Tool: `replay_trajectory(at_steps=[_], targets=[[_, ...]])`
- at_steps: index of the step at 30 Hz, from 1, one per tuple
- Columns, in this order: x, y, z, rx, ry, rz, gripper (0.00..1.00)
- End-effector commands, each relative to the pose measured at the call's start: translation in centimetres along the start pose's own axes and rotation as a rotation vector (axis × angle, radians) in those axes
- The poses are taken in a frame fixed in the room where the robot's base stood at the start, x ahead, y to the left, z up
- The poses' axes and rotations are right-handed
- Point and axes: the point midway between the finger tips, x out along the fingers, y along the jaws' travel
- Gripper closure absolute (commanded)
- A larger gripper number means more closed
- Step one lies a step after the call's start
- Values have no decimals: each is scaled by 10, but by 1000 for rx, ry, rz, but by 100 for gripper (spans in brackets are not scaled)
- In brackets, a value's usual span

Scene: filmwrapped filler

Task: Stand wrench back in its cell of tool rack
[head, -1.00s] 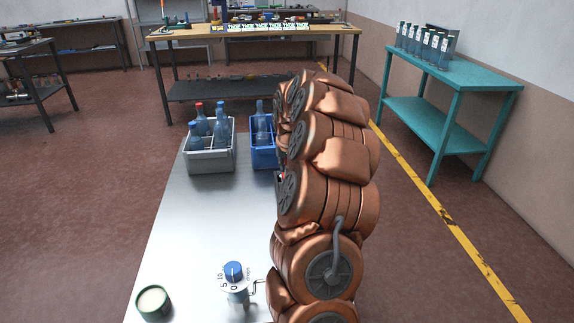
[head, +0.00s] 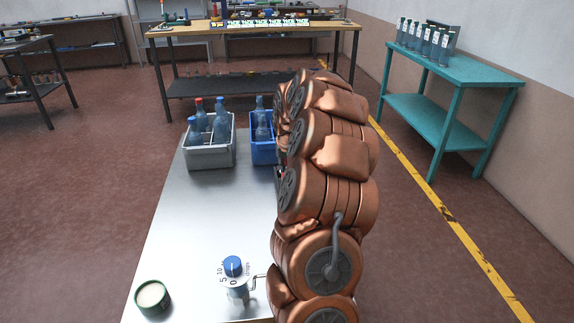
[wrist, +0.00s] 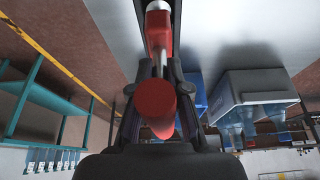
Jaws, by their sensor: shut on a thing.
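In the wrist view my gripper (wrist: 158,72) is shut on a long red thing (wrist: 160,112), which I take for the wrench. Its round red end points toward the wrist camera, and a further red part with a pale grey piece shows beyond it between the dark fingers. The jaw of the wrench cannot be made out. In the head view my copper-coloured arm hides the gripper and the held thing. I cannot pick out the tool rack for certain in either view.
A metal table (head: 185,235) bears a grey crate (head: 212,157) and a blue crate (head: 262,152) with bottles, a blue-knobbed dial device (head: 233,268) and a green tin (head: 152,299). A teal table (head: 470,78) with several bottles stands right. A wooden workbench (head: 190,30) stands behind.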

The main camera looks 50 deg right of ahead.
Motion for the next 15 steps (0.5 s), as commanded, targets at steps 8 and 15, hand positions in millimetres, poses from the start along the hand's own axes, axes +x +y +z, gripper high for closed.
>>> replay_trajectory(at_steps=[8, 15], targets=[[6, 0, 2, 0, 0, 0, 100], [10, 0, 4, 0, 0, 0, 100]])
